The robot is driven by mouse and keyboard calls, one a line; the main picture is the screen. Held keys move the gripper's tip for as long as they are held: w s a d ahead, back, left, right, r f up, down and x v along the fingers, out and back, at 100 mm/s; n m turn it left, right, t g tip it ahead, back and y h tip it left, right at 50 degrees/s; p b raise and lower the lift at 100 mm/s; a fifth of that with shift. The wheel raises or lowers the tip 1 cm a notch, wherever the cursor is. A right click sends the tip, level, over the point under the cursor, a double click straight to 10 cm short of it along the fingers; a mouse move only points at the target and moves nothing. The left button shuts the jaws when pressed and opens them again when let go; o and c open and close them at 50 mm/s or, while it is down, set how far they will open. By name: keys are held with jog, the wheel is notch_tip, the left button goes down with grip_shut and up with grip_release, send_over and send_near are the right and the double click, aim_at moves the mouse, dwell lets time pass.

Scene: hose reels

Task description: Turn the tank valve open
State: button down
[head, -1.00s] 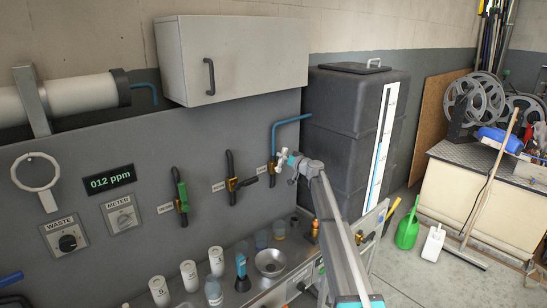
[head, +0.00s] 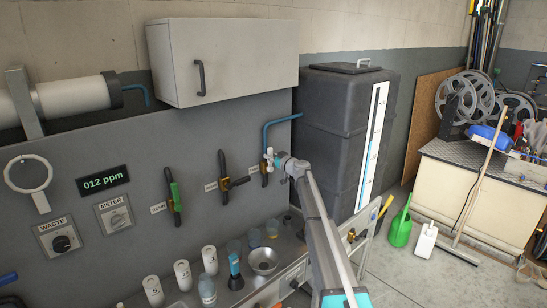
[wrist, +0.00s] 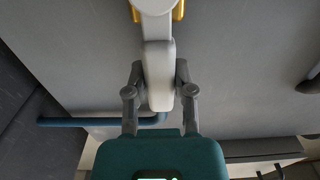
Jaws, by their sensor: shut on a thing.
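The valve at the right end of the wall pipes, beside the tank, has a light grey lever (wrist: 158,75). In the wrist view its brass body (wrist: 178,10) shows at the top edge. My gripper (wrist: 158,100) is shut on the lever, one finger at each side. In the head view, my gripper (head: 279,165) is at this valve and hides part of it. The dark grey tank (head: 345,130) stands to the right, with a white level strip (head: 371,145) partly blue.
Left of my gripper are a black-and-brass valve (head: 226,184) and a green-handled valve (head: 174,196). A display (head: 103,182) reads 012 ppm. Cups and bottles stand on the bench below. A wall cabinet (head: 225,60) hangs above.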

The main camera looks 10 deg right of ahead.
jog(key=shift+w+a, duration=0.1)
jog(key=shift+a, duration=0.1)
jog(key=shift+c, duration=2.2)
grip_release()
jog(key=shift+d, duration=0.1)
jog(key=shift+d, duration=0.1)
jog(key=v, duration=1.1)
jog(key=shift+s+d, duration=0.2)
jog(key=shift+s, duration=0.15)
